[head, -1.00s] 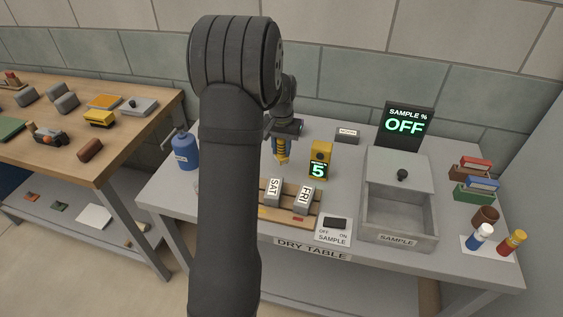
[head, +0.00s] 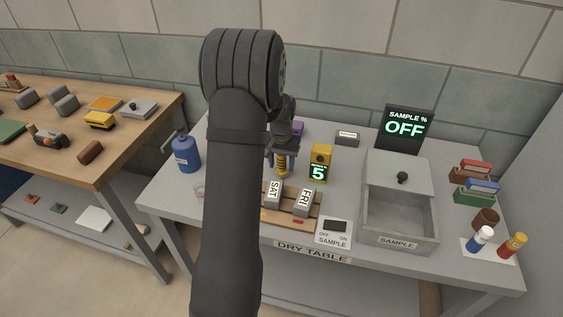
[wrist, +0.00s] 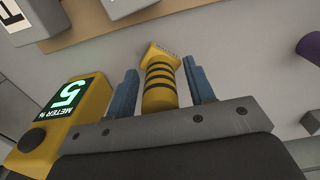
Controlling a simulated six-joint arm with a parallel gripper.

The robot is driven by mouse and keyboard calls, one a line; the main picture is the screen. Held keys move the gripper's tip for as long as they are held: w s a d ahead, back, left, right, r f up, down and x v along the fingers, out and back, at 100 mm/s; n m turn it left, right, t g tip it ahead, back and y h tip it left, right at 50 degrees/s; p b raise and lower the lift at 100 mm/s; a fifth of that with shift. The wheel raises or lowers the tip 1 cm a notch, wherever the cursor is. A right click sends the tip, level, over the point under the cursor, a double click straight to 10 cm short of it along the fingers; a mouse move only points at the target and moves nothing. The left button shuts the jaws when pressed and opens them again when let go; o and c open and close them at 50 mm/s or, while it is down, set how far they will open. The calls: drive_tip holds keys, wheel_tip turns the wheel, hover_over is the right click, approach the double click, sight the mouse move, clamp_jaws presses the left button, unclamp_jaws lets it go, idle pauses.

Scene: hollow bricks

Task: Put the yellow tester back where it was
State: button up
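The yellow tester (head: 281,163) has dark bands and hangs roughly upright below my gripper (head: 283,155), left of the meter.
A wooden rack (head: 288,214) with SAT (head: 274,191) and FRI (head: 305,201) blocks is in front. A blue bottle (head: 185,154) stands left, a purple object (head: 298,129) behind. My arm hides part of the table.

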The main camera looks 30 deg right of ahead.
drive_tip(key=shift+r, duration=0.1)
wheel_tip(320, 180, up, 12)
drive_tip(key=shift+r, duration=0.1)
idle(0.4)
wheel_tip(320, 180, down, 13)
drive_tip(key=shift+r, duration=0.15)
wheel_tip(320, 180, up, 3)
drive_tip(key=shift+f, duration=0.1)
drive_tip(key=shift+r, duration=0.6)
drive_tip(key=shift+f, duration=0.1)
